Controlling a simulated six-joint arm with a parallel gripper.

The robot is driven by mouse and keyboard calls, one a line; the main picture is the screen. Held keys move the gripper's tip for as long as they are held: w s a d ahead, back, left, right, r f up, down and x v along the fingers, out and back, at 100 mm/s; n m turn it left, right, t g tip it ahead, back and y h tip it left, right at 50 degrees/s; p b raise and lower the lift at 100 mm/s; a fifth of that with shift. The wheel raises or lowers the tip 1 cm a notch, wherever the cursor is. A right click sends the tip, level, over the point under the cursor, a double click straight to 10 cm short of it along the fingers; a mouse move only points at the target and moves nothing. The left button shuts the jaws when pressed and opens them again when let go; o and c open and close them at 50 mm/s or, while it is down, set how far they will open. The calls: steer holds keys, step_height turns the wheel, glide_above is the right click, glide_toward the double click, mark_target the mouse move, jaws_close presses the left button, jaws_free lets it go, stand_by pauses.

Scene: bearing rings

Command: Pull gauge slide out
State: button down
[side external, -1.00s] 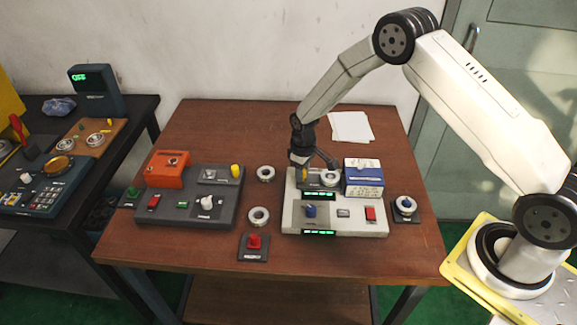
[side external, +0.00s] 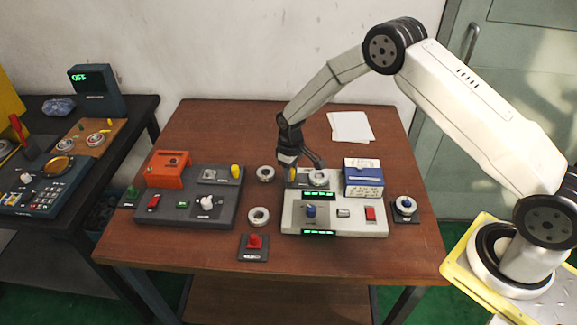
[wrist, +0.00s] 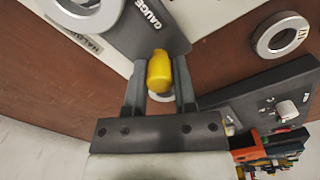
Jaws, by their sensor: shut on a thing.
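The gauge slide (wrist: 125,38) is a dark grey plate lettered GAUGE in the wrist view. A metal ring (side external: 318,177) lies on it, also partly visible at the top left of the wrist view (wrist: 88,12). Its yellow knob (wrist: 160,72) stands between my gripper's two fingers (wrist: 159,85), which are shut on it. In the side view my gripper (side external: 291,176) is at the left back edge of the light grey gauge unit (side external: 360,228), and the slide sticks out leftward there. My gripper hides part of the slide in that view.
A blue and white box (side external: 363,177) stands on the unit's right back. Loose rings lie left of the unit, at the back (side external: 265,173) and front (side external: 259,216). A dark panel (side external: 170,212) with a yellow knob (side external: 235,171) is farther left.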

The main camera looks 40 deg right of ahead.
steer(key=shift+w+a+r, duration=0.1)
steer(key=shift+w+a, duration=0.2)
steer(key=shift+a, duration=0.05)
stand_by(0.4)
steer(key=c, duration=0.6)
jaws_free()
steer(key=shift+s+d, duration=0.1)
steer(key=shift+r, duration=0.1)
steer(key=shift+r, duration=3.3)
